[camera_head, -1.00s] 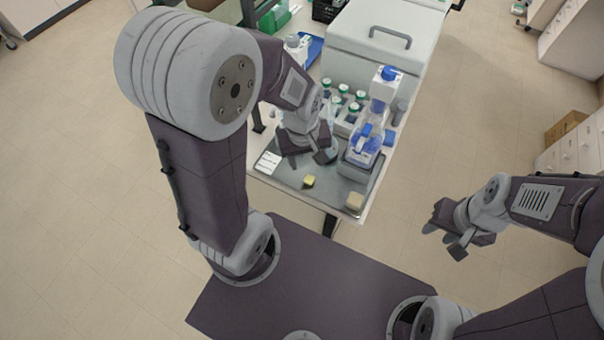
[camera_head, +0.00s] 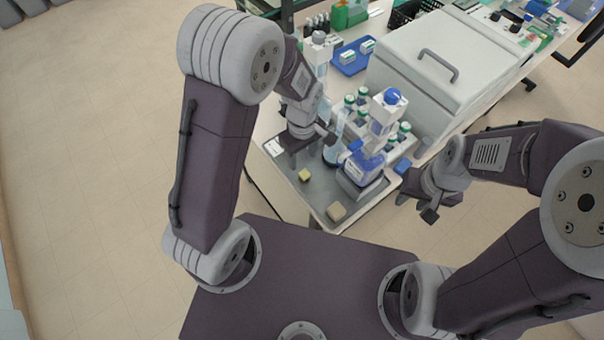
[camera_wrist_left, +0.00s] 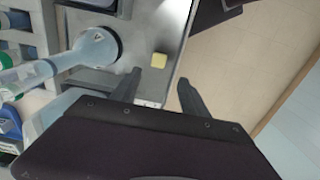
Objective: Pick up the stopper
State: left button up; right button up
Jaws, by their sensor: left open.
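A small pale yellow block, which looks like the stopper (camera_head: 304,175), rests on the grey tray (camera_head: 318,192) near its left edge.
A clear conical flask (camera_wrist_left: 88,50) stands beside my left gripper. A large white box (camera_head: 408,72) stands further back.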

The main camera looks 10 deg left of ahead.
aim_at(305, 174)
pick_arm(q)
notch_tip(305, 174, down, 3)
jog(key=shift+s+d+r, duration=0.1)
jog(key=shift+d+r, duration=0.05)
jog(key=shift+d+f, duration=0.15)
jog(key=shift+f, duration=0.3)
notch_tip(305, 174, down, 5)
jog(key=shift+r+p, duration=0.15)
jog(key=shift+p, duration=0.5)
jog(key=shift+d+f, duration=0.15)
jog(key=shift+f, duration=0.05)
grip_shut()
